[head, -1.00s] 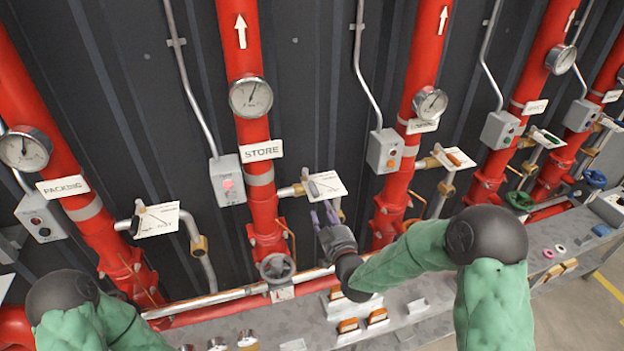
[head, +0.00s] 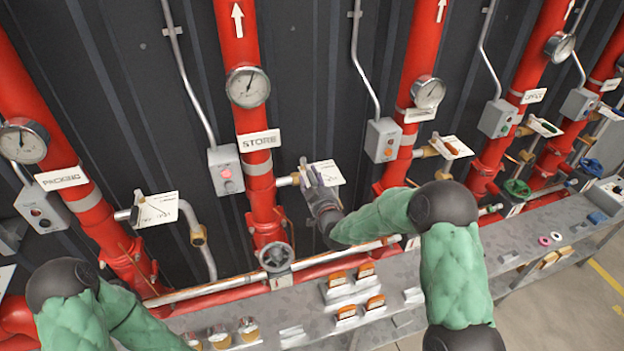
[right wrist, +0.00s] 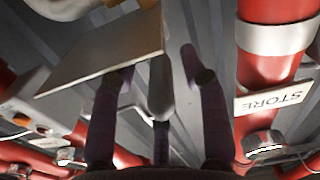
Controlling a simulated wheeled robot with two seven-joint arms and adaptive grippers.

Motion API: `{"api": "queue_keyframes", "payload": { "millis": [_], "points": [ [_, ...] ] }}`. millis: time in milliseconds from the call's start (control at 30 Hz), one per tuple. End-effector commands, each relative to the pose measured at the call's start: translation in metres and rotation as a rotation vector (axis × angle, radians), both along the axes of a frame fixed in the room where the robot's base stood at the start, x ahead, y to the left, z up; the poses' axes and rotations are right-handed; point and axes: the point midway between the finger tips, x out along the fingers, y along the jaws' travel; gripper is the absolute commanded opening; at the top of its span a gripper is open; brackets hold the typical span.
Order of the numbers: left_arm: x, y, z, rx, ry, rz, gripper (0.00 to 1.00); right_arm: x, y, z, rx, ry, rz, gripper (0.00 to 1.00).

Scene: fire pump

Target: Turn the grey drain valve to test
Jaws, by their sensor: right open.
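A small drain valve with a grey lever (head: 304,171) sits on the short side branch of the STORE riser (head: 258,195), beside a white tag plate (head: 328,173). My right gripper (head: 313,178) is open at this valve and partly covers it in the head view. In the right wrist view, the grey lever (right wrist: 160,88) stands between the spread dark fingers (right wrist: 158,100). I cannot tell whether a finger touches it. The tag plate (right wrist: 100,58) lies close to the left finger. My left arm shows at lower left, but its gripper is out of view.
A round grey handwheel (head: 276,257) is at the foot of the STORE riser. A grey switch box (head: 382,140) and the riser to the right (head: 403,150) stand near my right arm. A grey bench (head: 420,312) with small blocks runs below.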

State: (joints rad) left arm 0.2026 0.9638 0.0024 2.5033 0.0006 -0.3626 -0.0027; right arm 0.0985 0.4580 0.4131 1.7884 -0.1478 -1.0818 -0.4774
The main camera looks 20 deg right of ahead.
Motion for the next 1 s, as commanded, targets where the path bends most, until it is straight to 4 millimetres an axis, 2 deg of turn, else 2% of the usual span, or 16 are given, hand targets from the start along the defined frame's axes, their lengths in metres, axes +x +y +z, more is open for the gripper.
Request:
{"api": "queue_keyframes", "payload": {
  "millis": [167, 233, 333, 367, 733, 1000],
  "points": [
    [0.0, 0.0, 0.0, 0.0, 0.0, 0.0, 0.52, 0.0, 0.0, 0.0, 0.0, 0.0, 0.0, 0.45],
    [0.0, 0.0, 0.0, 0.0, 0.0, 0.0, 0.52, 0.0, 0.0, 0.0, 0.0, 0.0, 0.0, 0.31],
    [0.0, 0.0, 0.0, 0.0, 0.0, 0.0, 0.52, 0.0, 0.0, 0.0, 0.0, 0.0, 0.001, 0.02],
    [0.0, 0.0, 0.0, 0.0, 0.0, 0.0, 0.52, 0.0, 0.0, 0.0, 0.0, 0.001, 0.001, 0.0],
    [0.0, 0.0, -0.004, 0.0, 0.0, 0.0, 0.52, -0.001, -0.001, -0.002, 0.001, 0.002, 0.012, 0.0],
    [0.0, 0.0, -0.025, 0.0, 0.0, 0.0, 0.52, 0.0, -0.011, -0.006, -0.002, 0.004, 0.095, 0.0]
  ]
}}
